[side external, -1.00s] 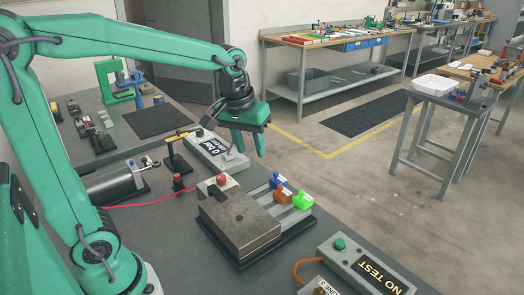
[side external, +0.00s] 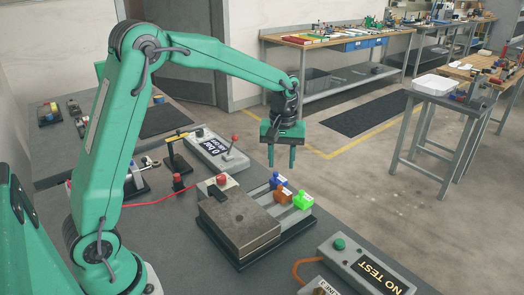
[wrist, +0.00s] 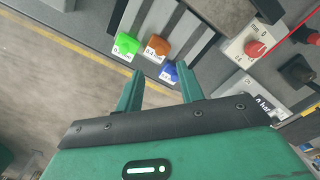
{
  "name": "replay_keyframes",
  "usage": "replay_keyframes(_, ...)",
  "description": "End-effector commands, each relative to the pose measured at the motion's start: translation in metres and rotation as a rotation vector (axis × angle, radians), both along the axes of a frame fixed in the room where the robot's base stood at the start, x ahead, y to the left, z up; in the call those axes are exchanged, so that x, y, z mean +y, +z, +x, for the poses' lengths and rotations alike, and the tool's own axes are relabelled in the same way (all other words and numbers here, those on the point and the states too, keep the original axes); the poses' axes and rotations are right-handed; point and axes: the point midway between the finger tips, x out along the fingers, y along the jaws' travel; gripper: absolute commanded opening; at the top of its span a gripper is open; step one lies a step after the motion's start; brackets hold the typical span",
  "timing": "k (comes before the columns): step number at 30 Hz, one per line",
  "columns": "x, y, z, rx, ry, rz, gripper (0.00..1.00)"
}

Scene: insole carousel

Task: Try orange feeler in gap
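The orange feeler (side external: 283,197) has an orange block handle and sits between the blue feeler (side external: 278,181) and the green feeler (side external: 302,200) on grey rails beside a metal block (side external: 238,221). The gap itself is not clearly visible. My gripper (side external: 281,161) is open and empty, fingers pointing down, above the feelers and apart from them. In the wrist view, the blue feeler (wrist: 170,73) shows between my fingertips (wrist: 162,76). The orange feeler (wrist: 159,46) and the green feeler (wrist: 126,43) lie farther up the picture. Their white labels are hard to read.
A red knob (side external: 222,180) sits at the block's back corner. A "NO TEST" box (side external: 368,268) with a green button lies at front right. A red cable crosses the bench at left.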

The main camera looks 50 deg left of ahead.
Motion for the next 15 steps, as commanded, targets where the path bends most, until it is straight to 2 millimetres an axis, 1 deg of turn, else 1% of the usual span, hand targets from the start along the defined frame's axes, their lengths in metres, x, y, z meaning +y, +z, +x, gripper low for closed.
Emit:
replay_keyframes(5,0.000,-0.003,0.000,0.000,-0.001,0.000,0.38)
replay_keyframes(8,0.000,-0.009,0.000,0.001,-0.001,-0.001,0.38)
replay_keyframes(15,0.000,-0.034,-0.001,0.001,-0.001,0.000,0.38)
